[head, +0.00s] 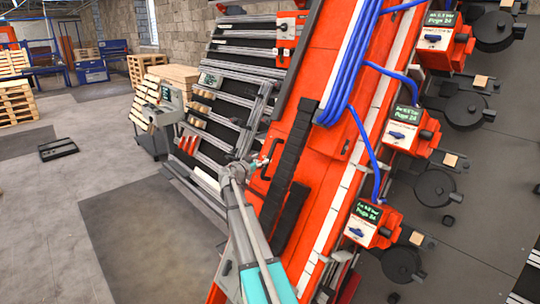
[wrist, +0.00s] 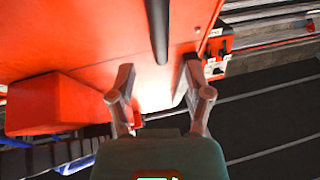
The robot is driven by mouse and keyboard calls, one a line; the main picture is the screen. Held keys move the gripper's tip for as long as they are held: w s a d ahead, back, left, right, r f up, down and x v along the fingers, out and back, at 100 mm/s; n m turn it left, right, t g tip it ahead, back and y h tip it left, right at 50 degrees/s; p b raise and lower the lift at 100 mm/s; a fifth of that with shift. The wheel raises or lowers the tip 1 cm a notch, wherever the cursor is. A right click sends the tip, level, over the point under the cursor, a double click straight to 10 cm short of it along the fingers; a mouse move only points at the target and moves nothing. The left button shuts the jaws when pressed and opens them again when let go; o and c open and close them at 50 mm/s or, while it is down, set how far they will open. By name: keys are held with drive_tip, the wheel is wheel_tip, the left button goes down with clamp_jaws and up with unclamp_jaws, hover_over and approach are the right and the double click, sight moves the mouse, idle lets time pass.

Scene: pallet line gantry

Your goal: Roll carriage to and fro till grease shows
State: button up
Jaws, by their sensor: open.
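A long orange-red gantry beam or carriage panel (head: 325,65) runs steeply through the middle of the head view. A dark handle (head: 271,162) sits on its left part. My gripper (head: 259,162) is close to this handle. In the wrist view my gripper (wrist: 158,82) is open, with nothing between its fingers. A dark bar (wrist: 158,30), seemingly the handle, stands ahead of the gap, apart from both fingers, against the red panel (wrist: 90,35). I cannot tell where the carriage ends and the beam begins. No grease can be made out.
A black cable chain (head: 294,150) and blue hoses (head: 352,65) lie along the beam. Orange units with screens (head: 403,130) stand to the right. A slatted conveyor (head: 235,70) is at left, with pallets (head: 15,102) behind. The grey floor (head: 60,210) at left is mostly clear.

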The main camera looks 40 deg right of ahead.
sight(269, 154)
drive_tip(key=shift+x, duration=3.55)
clamp_jaws()
